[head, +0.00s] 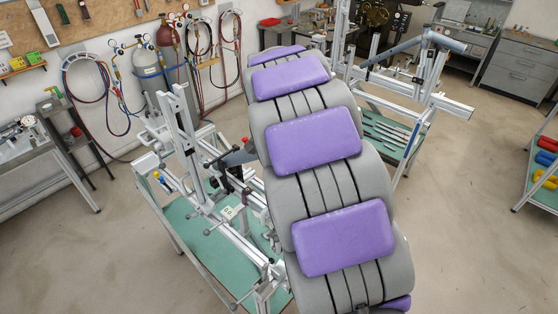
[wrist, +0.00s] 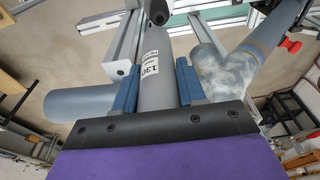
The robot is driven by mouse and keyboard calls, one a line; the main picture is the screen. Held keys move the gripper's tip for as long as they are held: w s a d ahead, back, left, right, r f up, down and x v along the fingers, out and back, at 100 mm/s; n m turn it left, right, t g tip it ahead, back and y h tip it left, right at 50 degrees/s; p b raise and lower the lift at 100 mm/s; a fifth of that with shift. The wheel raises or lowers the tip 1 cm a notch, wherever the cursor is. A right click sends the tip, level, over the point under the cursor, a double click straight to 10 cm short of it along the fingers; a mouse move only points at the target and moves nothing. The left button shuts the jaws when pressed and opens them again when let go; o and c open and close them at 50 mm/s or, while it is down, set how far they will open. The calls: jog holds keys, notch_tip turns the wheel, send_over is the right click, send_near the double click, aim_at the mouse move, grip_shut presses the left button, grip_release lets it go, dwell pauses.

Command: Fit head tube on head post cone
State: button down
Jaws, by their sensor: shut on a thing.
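In the wrist view my gripper (wrist: 157,80) has its two blue fingers shut on a grey tube, which I take for the head tube (wrist: 154,95). The tube carries a white label reading 130 and points away from the palm. A dark rounded piece (wrist: 158,12) shows at its far end; I cannot tell whether this is the head post cone or whether they touch. In the head view my arm's padded links fill the middle, and I cannot make out the gripper or held tube there.
In the wrist view, a wide grey cylinder (wrist: 80,105) lies left of the fingers and a joined grey tube (wrist: 215,72) lies right, both close. An aluminium rail (wrist: 125,45) runs beside the tube. In the head view, an aluminium jig (head: 190,150) stands left.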

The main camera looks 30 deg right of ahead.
jog(key=a, duration=0.4)
jog(key=shift+b, duration=0.4)
jog(key=shift+d+r, duration=0.1)
jog(key=shift+d, duration=0.35)
jog(key=shift+a, duration=0.6)
dwell(4.9)
jog(key=shift+d, duration=0.5)
jog(key=shift+d+f, duration=0.15)
jog(key=shift+f, duration=0.1)
